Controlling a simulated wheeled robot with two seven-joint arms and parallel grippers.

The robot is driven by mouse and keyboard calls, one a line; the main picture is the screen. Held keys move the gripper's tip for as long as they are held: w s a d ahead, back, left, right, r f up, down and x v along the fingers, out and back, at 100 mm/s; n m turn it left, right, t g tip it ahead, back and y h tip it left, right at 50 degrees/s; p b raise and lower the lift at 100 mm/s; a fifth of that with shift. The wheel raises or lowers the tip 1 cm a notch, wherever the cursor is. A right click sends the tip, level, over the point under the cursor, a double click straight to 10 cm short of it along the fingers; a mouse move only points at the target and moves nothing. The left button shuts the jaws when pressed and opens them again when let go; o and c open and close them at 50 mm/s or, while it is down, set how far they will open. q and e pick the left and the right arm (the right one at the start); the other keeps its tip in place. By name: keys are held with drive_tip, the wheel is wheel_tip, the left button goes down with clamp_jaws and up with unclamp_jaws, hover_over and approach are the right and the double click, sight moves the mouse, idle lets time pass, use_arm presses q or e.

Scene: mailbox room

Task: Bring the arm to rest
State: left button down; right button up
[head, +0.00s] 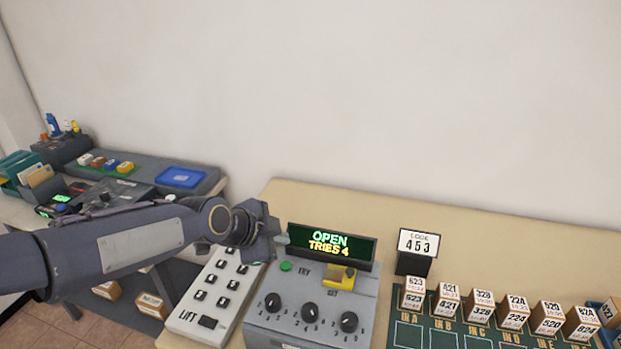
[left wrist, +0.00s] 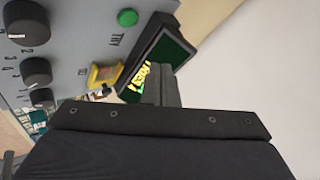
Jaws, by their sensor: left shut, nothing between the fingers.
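My left arm comes in from the left in the head view. My left gripper (head: 280,240) is shut and empty, held just left of the display and near the green TRY button (head: 286,267). In the left wrist view my left gripper (left wrist: 163,72) points toward the display screen (left wrist: 172,52). The grey console (head: 300,325) has several black knobs and a yellow SET part (head: 338,278). Its display (head: 330,243) reads "OPEN TRIES 4". I cannot tell whether the fingertips touch the console. My right gripper is not in view.
A keypad panel marked LIFT (head: 205,300) lies under my left arm. A code card (head: 418,243) reads 453. Several numbered boxes (head: 480,305) stand on a green mat (head: 410,335) at the right. A side desk (head: 205,178) with a blue tray (head: 181,177) is at the left.

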use_arm(q)
drive_tip(key=s+a+f+n, duration=0.1)
drive_tip(key=s+a+n, duration=0.2)
drive_tip(key=s+n, duration=0.3)
drive_tip(key=s+a+f+n+g+y, duration=0.1)
drive_tip(key=s+a+n, duration=0.2)
drive_tip(key=s+n, duration=0.3)
drive_tip(key=s+a+f+n+g, duration=0.1)
drive_tip(key=s+n, duration=0.4)
drive_tip(key=s, duration=0.9)
drive_tip(key=shift+s+a+f+n, duration=0.3)
drive_tip(key=shift+a+f+n, duration=0.15)
drive_tip(key=shift+a, duration=0.8)
